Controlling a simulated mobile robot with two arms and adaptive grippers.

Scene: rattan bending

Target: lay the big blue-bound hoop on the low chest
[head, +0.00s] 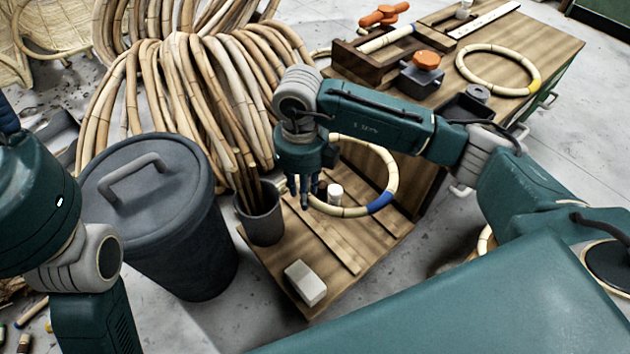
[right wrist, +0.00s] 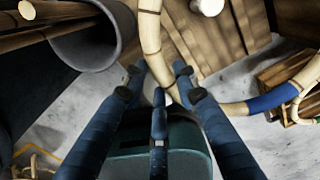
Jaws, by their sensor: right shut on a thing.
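The big blue-bound hoop (head: 391,178) is pale jointed rattan with a blue band at its lower right. My right gripper (head: 305,190) is shut on its left side, above the slatted low chest (head: 362,243). In the right wrist view the hoop (right wrist: 151,35) passes between the fingers of the gripper (right wrist: 165,85), its blue band to the right. The hoop is tilted in the head view; whether it touches the chest I cannot tell. My left arm shows at the left edge, but its gripper is out of frame.
A white pot (head: 335,192) and a pale block (head: 305,283) stand on the chest. A grey bucket (head: 262,222) of rattan and a lidded bin (head: 190,240) are left of it. The workbench (head: 545,45) behind holds a yellow-bound hoop (head: 485,47).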

